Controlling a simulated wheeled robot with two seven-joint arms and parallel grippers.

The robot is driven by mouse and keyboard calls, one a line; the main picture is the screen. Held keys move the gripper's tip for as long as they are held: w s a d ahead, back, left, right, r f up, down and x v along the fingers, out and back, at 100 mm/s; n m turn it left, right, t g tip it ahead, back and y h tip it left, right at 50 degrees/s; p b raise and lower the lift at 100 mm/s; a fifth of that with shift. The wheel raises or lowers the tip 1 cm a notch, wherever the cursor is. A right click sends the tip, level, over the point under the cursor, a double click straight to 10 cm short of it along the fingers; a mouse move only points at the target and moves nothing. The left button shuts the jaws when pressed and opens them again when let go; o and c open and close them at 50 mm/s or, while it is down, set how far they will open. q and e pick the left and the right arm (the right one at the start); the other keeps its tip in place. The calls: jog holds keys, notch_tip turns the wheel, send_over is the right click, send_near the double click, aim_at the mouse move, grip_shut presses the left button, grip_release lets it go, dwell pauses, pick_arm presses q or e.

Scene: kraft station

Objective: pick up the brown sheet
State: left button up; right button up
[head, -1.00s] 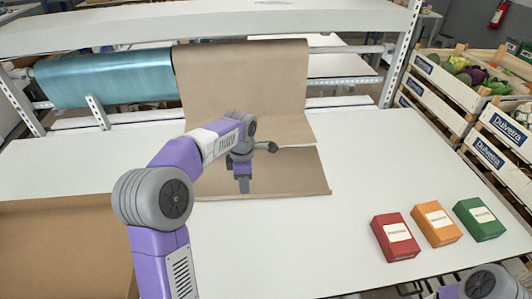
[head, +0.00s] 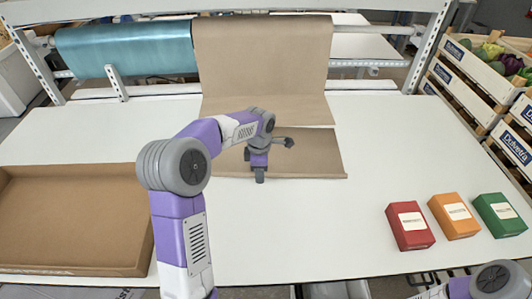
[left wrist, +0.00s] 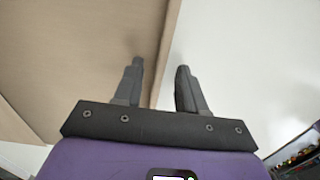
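The brown sheet (head: 315,160) lies on the white table below a hanging brown paper roll (head: 262,60). Its near edge looks slightly raised or curled. My left gripper (head: 274,160) is at the sheet, near the middle of its near edge. In the left wrist view the left gripper (left wrist: 160,65) is open, its two fingers apart with nothing held. The brown sheet (left wrist: 95,50) shows on the left there, and its edge runs between the fingers. One finger is over brown and the other over white table. I cannot tell whether they touch the sheet. My right gripper is out of view.
A teal roll (head: 125,47) hangs left of the brown one on the rack. An open cardboard tray (head: 75,268) sits at the left. Red (head: 410,238), orange (head: 455,228) and green (head: 500,224) boxes stand at the right. The table between sheet and boxes is clear.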

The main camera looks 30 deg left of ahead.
pick_arm(q)
grip_shut()
